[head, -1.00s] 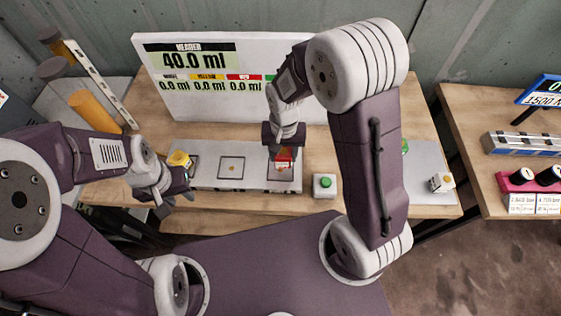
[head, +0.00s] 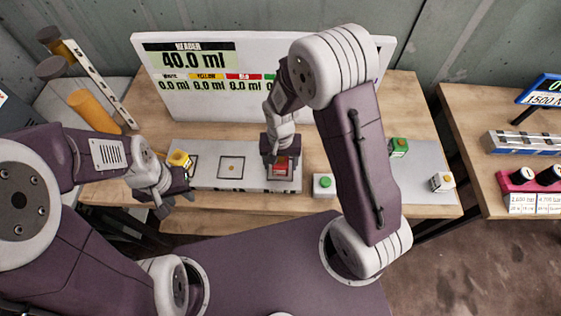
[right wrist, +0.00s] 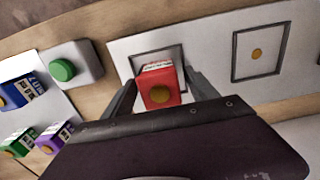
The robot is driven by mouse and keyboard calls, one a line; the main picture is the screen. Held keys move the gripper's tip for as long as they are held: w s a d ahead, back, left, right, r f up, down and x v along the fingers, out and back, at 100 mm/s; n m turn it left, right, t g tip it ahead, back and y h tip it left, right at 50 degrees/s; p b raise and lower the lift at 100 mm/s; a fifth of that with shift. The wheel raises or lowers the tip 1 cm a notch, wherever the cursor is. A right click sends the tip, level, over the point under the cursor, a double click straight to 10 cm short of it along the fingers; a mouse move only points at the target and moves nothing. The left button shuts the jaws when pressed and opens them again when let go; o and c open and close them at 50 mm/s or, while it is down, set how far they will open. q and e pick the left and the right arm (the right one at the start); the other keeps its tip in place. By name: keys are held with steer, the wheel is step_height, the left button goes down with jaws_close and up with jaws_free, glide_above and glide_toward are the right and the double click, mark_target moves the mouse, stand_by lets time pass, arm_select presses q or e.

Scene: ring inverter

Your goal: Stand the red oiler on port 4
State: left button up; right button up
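The red oiler (head: 281,168) is upright over the right-end square of the pale port strip (head: 210,184). In the right wrist view the red oiler (right wrist: 166,94), with a yellow-brown top knob, overlaps the square outline; its base contact is hidden. My right gripper (head: 281,158) is around it; in the right wrist view its fingers (right wrist: 162,92) stand apart with gaps on both sides. My left gripper (head: 174,201) is open and empty at the strip's left end, near a yellow-topped block (head: 179,159). No port numbers are readable.
A white box with a green button (head: 323,184) stands just right of the strip. A green oiler (head: 398,147) and a white one (head: 441,182) stand on a pale plate further right. The header board (head: 215,95) reads 40.0 ml behind. The middle square (head: 232,168) is empty.

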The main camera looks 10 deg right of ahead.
mark_target(280, 160)
steer(key=shift+r, duration=0.25)
step_height(280, 160, up, 12)
steer(key=p, duration=0.1)
steer(key=s+d+f+n+t, duration=0.1)
steer(key=s+d+f+n, duration=0.1)
steer(key=s+d, duration=0.5)
steer(key=shift+s+f+n, duration=0.25)
steer(key=shift+s+n, duration=0.25)
steer(key=shift+s, duration=0.1)
steer(key=shift+s+d, duration=0.1)
steer(key=shift+d, duration=0.05)
stand_by(0.5)
